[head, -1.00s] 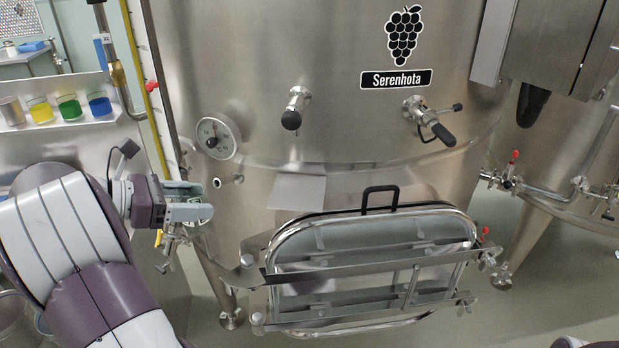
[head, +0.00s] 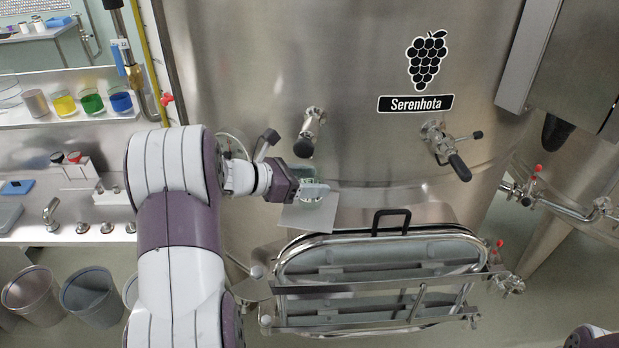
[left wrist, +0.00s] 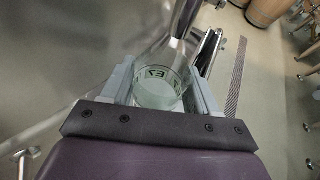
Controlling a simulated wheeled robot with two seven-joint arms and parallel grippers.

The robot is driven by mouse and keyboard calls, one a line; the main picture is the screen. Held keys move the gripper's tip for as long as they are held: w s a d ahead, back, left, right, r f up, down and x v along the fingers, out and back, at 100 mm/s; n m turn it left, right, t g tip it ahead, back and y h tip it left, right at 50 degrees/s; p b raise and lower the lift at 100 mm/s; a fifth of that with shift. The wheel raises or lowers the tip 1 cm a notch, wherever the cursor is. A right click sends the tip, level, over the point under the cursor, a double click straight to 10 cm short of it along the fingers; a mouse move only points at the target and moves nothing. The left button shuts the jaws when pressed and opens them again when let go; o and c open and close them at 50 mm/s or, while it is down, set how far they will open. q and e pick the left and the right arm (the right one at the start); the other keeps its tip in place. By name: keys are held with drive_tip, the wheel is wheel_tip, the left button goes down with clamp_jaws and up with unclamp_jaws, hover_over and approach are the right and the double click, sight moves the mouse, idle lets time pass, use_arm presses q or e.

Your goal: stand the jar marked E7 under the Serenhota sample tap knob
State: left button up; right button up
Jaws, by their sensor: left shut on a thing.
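The jar marked E7 (left wrist: 158,85) is clear glass and shows its dark mark between my left fingers in the left wrist view. In the head view the jar (head: 311,198) is small and partly covered by my left gripper (head: 314,191), which is shut on it. The Serenhota sample tap (head: 311,127) sticks out of the steel vat and ends in a black knob (head: 303,148). The jar is just below and slightly right of this knob in the picture, over the small steel plate (head: 300,220). I cannot tell whether the jar touches the plate. My right gripper is not in view.
The Serenhota label (head: 415,103) is on the vat. Another valve with a black handle (head: 447,150) is to the right. The framed hatch (head: 380,270) with its black handle is below the plate. A shelf with coloured beakers (head: 92,103) is at the left.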

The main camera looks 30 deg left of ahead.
use_arm(q)
drive_tip(key=shift+s+f, duration=0.15)
drive_tip(key=shift+f, duration=0.65)
drive_tip(key=shift+a+f, duration=0.1)
drive_tip(key=shift+f, duration=0.25)
drive_tip(key=o, duration=1.1)
drive_tip(key=shift+r, duration=0.1)
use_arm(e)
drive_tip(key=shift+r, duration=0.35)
